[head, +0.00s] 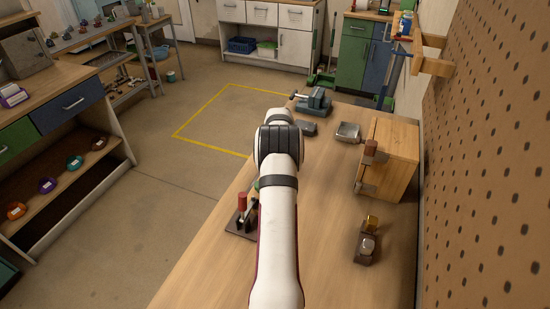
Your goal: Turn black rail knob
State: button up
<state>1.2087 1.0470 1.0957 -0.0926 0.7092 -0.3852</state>
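I cannot pick out a black rail knob for certain. A dark brown fixture (367,246) with a rounded grey metal knob and a yellow block sits on the right of the wooden bench (330,262). A dark plate with a red upright handle (241,203) and a metal lever stands left of my arm, partly covered by it. My white arm reaches forward over the bench from the bottom of the head view. My gripper is hidden behind the arm, so its opening and contact do not show.
A wooden box (395,158) with brown fittings stands on the bench by the pegboard wall (490,150). A blue-grey vise (315,100) and a small metal tray (347,132) are at the bench's far end. Bench surface between my arm and the brown fixture is clear.

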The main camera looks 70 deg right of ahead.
jog(key=shift+c, duration=0.3)
grip_shut()
jog(key=shift+m, duration=0.3)
jog(key=shift+w+m+g+h, duration=0.2)
jog(key=shift+m+g, duration=0.35)
jog(key=shift+m, duration=0.75)
jog(key=shift+w+m+g+h, duration=0.15)
jog(key=shift+m+g, duration=0.4)
jog(key=shift+m, duration=0.75)
jog(key=shift+o, duration=0.3)
grip_release()
